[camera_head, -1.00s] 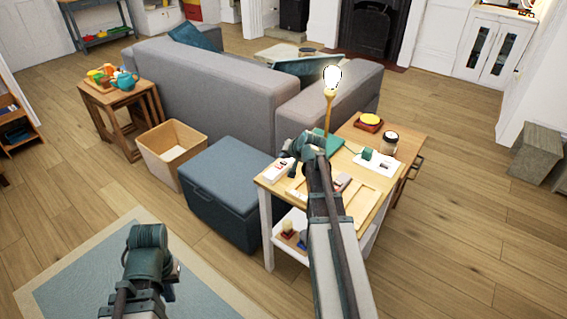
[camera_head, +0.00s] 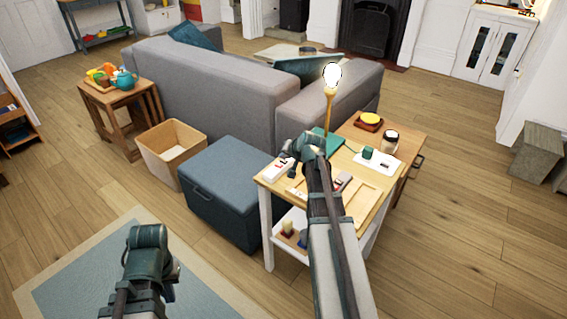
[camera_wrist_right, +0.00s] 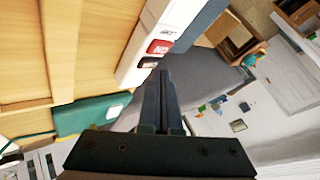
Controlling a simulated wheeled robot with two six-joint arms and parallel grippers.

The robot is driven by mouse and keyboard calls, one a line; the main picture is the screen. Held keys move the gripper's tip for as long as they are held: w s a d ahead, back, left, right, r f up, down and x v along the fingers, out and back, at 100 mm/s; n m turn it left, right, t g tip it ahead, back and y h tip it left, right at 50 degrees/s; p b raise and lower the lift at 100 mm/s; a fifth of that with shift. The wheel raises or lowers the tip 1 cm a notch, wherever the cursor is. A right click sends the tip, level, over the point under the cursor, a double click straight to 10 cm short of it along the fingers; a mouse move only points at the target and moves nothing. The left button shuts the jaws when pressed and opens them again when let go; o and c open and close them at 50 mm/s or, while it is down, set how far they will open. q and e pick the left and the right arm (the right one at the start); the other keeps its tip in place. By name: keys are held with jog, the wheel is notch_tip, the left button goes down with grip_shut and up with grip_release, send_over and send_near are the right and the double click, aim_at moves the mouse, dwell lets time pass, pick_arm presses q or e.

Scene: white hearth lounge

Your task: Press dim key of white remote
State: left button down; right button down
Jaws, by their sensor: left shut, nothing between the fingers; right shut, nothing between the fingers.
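The white remote (camera_head: 277,168) lies on the near left corner of the wooden-topped side table (camera_head: 268,186). In the right wrist view the white remote (camera_wrist_right: 135,62) shows a red key (camera_wrist_right: 158,47) marked ON, a black key (camera_wrist_right: 149,62) beside it and small lettering. I cannot tell which key is the dim one. My right gripper (camera_wrist_right: 164,75) is shut and empty, its fingertips close beside the remote's key end; contact cannot be told. In the head view my right gripper (camera_head: 294,150) is over the table. My left gripper (camera_head: 168,286) is shut and empty above the rug.
A lamp with a lit bulb (camera_head: 332,77) stands behind my right gripper. A green item (camera_head: 326,143), a jar (camera_head: 389,141) and a wooden tray (camera_head: 362,208) share the table area. A blue storage box (camera_head: 222,190) stands left of the table, with the grey sofa (camera_head: 220,95) behind.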

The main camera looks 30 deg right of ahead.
aim_at(284, 163)
jog(key=shift+f+b, duration=0.4)
jog(key=shift+f, duration=0.05)
dwell(0.6)
jog(key=shift+r, duration=0.1)
jog(key=shift+r+p, duration=0.7)
jog(key=shift+p, duration=0.15)
notch_tip(284, 163, up, 5)
jog(key=p, duration=0.5)
jog(key=shift+r, duration=0.1)
dwell(0.7)
